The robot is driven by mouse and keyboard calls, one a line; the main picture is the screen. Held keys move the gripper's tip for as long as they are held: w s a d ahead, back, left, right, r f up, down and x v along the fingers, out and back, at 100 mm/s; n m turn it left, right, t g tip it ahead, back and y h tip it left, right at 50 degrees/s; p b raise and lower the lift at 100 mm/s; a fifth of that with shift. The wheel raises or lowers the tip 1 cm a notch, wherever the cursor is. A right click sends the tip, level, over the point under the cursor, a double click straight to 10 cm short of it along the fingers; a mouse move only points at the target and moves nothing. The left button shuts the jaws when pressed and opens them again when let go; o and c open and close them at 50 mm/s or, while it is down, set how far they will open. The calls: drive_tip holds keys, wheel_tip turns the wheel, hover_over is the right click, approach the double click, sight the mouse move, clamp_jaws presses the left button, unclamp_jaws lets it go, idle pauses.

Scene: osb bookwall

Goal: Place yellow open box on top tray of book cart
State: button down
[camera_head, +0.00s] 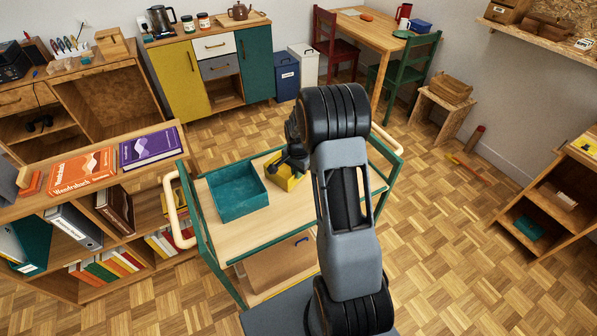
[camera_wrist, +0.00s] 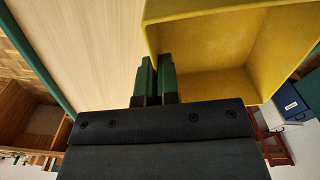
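The yellow open box (camera_head: 287,182) is at the top tray (camera_head: 262,228) of the green-framed book cart, right of a teal open box (camera_head: 238,187). My arm hides part of it in the head view. In the wrist view the yellow box (camera_wrist: 225,60) fills the upper right, with its open side toward the camera. The green fingers of my gripper (camera_wrist: 157,68) are close together at its left wall, with the wall's edge between them. I cannot tell whether the box's base touches the tray.
The teal box takes the tray's left part; bare wood lies in front of it. Cream handles (camera_head: 178,212) stick out at the cart's end. A bookshelf with an orange book (camera_head: 82,172) and a purple book (camera_head: 150,147) stands close on the left. Open parquet lies to the right.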

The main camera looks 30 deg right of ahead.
drive_tip(key=shift+f, duration=0.15)
drive_tip(key=c, duration=1.4)
unclamp_jaws()
drive_tip(key=shift+o, duration=0.2)
wheel_tip(320, 180, up, 12)
drive_tip(key=s+a+r+n+t, duration=0.2)
drive_tip(key=s+a+r+n, duration=0.4)
drive_tip(key=s+a+r, duration=0.15)
drive_tip(key=s+a+n+t, duration=0.1)
drive_tip(key=s+a+n, duration=0.2)
drive_tip(key=s, duration=0.3)
drive_tip(key=s+a+n, duration=0.3)
drive_tip(key=s+n, duration=0.1)
drive_tip(key=s, duration=0.2)
drive_tip(key=shift+n+t, duration=0.4)
